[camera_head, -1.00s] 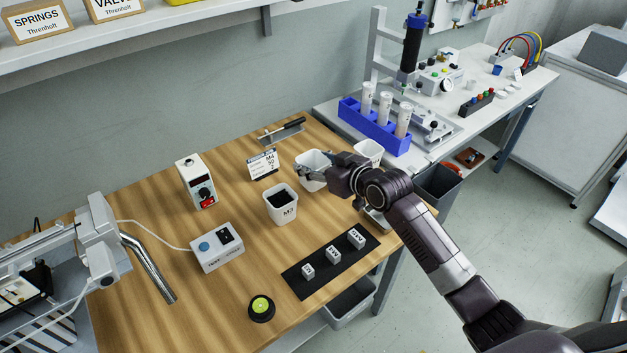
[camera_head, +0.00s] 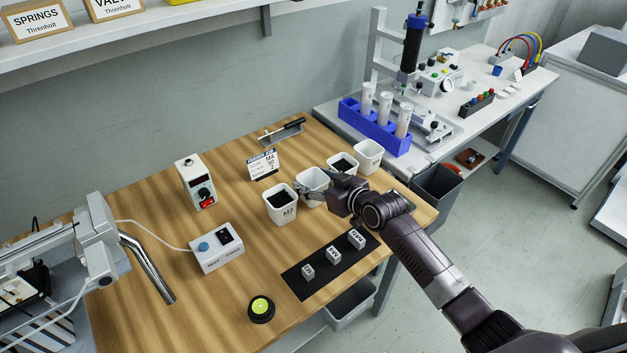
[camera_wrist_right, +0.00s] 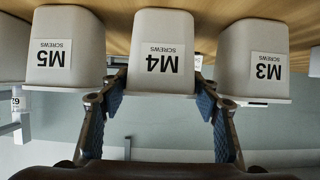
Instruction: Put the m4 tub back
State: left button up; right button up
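The white M4 tub (camera_head: 312,187) stands in a row between the M3 tub (camera_head: 282,205) on its left and the M5 tub (camera_head: 343,164) on its right. In the wrist view, which is upside down, the M4 tub (camera_wrist_right: 163,50) is between the M5 tub (camera_wrist_right: 66,48) and the M3 tub (camera_wrist_right: 254,58), level with both. My right gripper (camera_head: 326,190) has one finger on each side of the M4 tub, close against its walls, and appears shut on it. The gripper also shows in the wrist view (camera_wrist_right: 161,85). My left gripper is out of view.
A further white tub (camera_head: 368,156) stands at the row's right end. A card (camera_head: 263,165) reading M4 stands behind the row. In front lies a black strip (camera_head: 318,276) with small labelled blocks. A control box (camera_head: 217,248) and green button (camera_head: 261,308) stand to the left.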

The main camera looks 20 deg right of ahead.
jog(key=shift+o, duration=0.8)
jog(key=shift+r, duration=0.15)
jog(key=v, duration=1.2)
